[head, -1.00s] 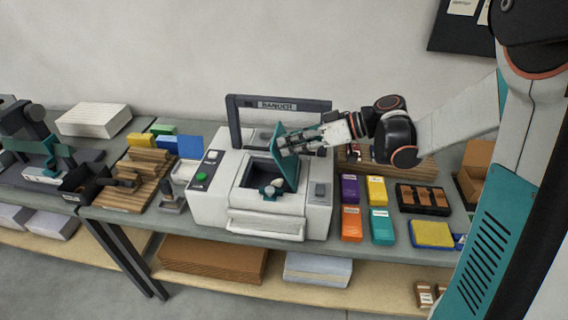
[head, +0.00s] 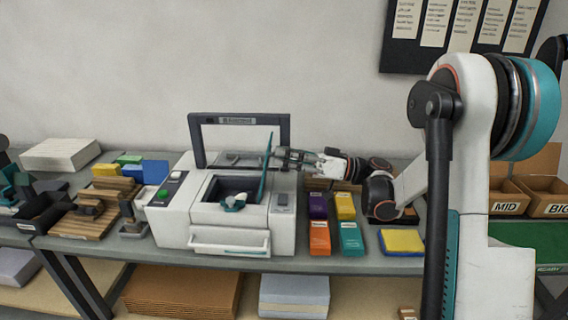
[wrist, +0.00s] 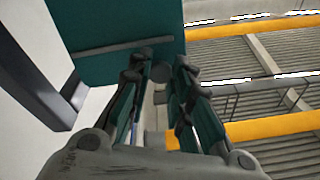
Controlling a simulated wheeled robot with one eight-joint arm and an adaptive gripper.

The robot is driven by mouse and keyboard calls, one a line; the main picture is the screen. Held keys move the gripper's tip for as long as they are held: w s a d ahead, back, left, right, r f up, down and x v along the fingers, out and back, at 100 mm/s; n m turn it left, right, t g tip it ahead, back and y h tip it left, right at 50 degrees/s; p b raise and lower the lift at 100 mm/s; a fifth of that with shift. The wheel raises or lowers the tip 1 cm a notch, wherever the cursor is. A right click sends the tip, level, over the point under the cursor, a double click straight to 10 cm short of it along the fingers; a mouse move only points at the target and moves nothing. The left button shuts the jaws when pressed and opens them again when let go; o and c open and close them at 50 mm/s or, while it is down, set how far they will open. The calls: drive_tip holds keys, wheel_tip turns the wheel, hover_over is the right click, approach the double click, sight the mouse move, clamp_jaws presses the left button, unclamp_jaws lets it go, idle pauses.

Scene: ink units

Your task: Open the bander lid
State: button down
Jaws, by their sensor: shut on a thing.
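The white bander (head: 225,222) stands on the bench in the head view, with a dark arch frame over it. Its teal lid (head: 265,168) stands about upright at the right side of the open dark well. My gripper (head: 280,156) is at the lid's upper right side, shut on the lid. In the wrist view the teal lid (wrist: 120,25) fills the top, and the fingers of my gripper (wrist: 160,75) reach its edge. The exact contact at the fingertips is partly hidden.
Purple, yellow, orange and teal boxes (head: 319,238) lie right of the bander, below my arm. A yellow-blue pad (head: 401,242) is further right. Wooden blocks (head: 97,207) and colored boxes stand left. A dark board (head: 460,40) hangs on the wall.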

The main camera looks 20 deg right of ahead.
idle(0.4)
drive_tip(key=c, duration=1.4)
unclamp_jaws()
drive_tip(key=shift+d, duration=0.1)
drive_tip(key=v, duration=1.2)
